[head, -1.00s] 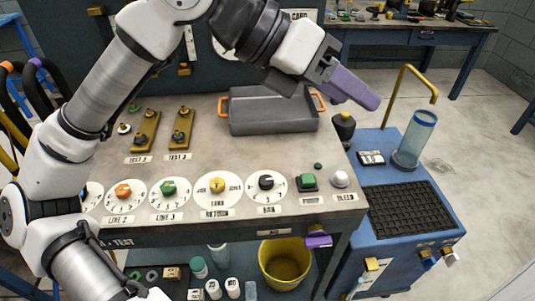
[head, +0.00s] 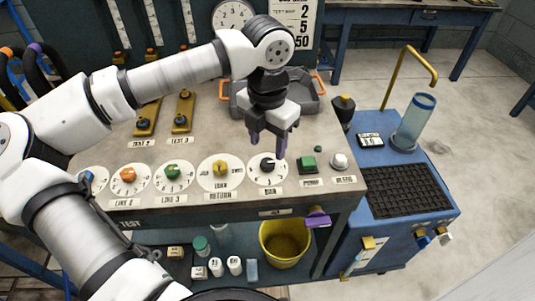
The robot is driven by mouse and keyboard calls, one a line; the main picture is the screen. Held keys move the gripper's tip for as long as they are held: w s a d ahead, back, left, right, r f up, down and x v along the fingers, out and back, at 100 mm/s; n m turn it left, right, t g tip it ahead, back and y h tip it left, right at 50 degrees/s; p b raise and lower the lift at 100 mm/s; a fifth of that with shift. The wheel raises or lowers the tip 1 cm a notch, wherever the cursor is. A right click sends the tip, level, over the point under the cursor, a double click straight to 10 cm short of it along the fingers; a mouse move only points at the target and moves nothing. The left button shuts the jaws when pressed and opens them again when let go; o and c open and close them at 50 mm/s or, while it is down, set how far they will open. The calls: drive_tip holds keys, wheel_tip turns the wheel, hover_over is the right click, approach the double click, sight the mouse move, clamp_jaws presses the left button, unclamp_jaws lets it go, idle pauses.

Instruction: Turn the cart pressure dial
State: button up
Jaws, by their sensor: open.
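My gripper (head: 268,146) points down over the bench, its two purple fingers apart and nothing between them. The black-knobbed dial (head: 267,166) on a white round scale lies just below and between the fingertips in the head view; I cannot tell whether they touch it. The blue cart (head: 405,204) stands right of the bench. I cannot tell for sure which of these is the cart pressure dial.
Left of the black dial are a yellow-knobbed dial (head: 220,169), a green one (head: 172,173) and an orange one (head: 128,175). A green button (head: 309,164) and white knob (head: 339,161) are on its right. A grey tray (head: 308,98) lies behind my gripper.

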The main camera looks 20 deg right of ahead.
sight(268, 162)
drive_tip(key=shift+f, duration=2.65)
drive_tip(key=c, duration=1)
drive_tip(key=shift+o, duration=0.2)
drive_tip(key=shift+f+m+b, duration=0.15)
drive_tip(key=shift+m+b, duration=0.55)
drive_tip(key=shift+b, duration=0.25)
drive_tip(key=shift+m+b, duration=1.2)
drive_tip(key=shift+b, duration=0.05)
drive_tip(key=m+b, duration=0.3)
drive_tip(key=m, duration=0.1)
drive_tip(key=shift+m, duration=0.4)
drive_tip(key=shift+r, duration=0.2)
